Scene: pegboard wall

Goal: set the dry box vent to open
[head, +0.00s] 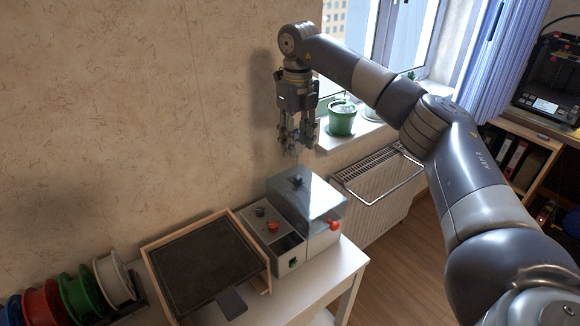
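The dry box (310,208) is a grey box with a clear, bluish lid, standing on the white table near the wall. A dark knob (296,181) sits on top of its lid. An orange-red knob (334,225) is on its right side. Which part is the vent, and how it is set, I cannot tell from here. My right gripper (297,150) points down above the back of the dry box, apart from it. Its fingers look spread, with nothing between them. My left gripper is not in view.
A grey panel with another orange knob (272,227) adjoins the box on the left. A wooden-framed dark tray (150,247) and several coloured spools (113,280) lie further left. A green pot (342,119) stands on the windowsill behind my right arm. A radiator (375,200) is at right.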

